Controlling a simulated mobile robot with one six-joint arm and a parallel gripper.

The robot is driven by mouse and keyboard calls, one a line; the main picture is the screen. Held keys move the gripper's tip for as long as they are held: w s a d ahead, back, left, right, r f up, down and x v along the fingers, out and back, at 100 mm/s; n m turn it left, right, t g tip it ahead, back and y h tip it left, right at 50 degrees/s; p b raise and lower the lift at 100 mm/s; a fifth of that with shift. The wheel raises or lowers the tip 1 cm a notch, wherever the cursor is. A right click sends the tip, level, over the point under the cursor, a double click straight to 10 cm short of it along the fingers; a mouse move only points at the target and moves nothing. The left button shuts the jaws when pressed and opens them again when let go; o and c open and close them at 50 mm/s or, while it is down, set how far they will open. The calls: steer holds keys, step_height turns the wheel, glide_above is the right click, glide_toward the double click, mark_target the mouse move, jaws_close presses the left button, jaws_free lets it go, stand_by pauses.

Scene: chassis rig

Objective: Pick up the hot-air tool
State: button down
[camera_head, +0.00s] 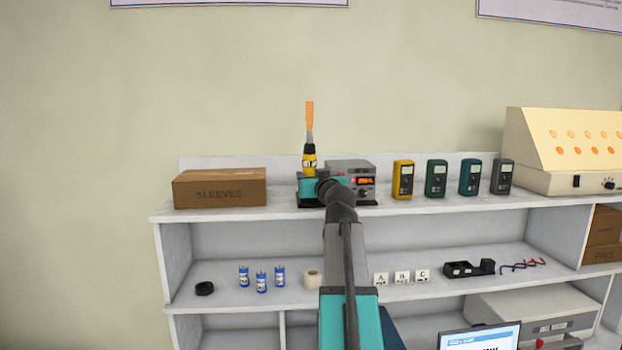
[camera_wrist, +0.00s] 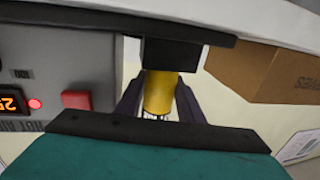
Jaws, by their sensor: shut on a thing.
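The hot-air tool (camera_head: 309,158) stands upright on the upper shelf at the back. It has a yellow and black handle, a grey neck and a flat orange top. My gripper (camera_head: 308,174) reaches it from the front and hides its lower part. In the wrist view, which looks upside down, the yellow handle (camera_wrist: 159,92) sits between the two dark fingers of my gripper (camera_wrist: 158,100), which are shut on it. A black block (camera_wrist: 170,52) meets the yellow part there, beside a dark flat base. I cannot tell whether the tool is clear of its base.
A grey station (camera_head: 352,175) with a lit orange display stands close to the right. A brown SLEEVES box (camera_head: 220,189) is to the left. Several multimeters, the nearest yellow (camera_head: 403,180), stand further right. The lower shelf (camera_head: 220,268) holds small parts.

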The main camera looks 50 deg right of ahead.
mark_target(311, 143)
step_height(311, 143, up, 9)
steer(key=b, duration=0.3)
steer(key=shift+r, duration=0.45)
steer(key=shift+s+r, duration=0.1)
stand_by(0.6)
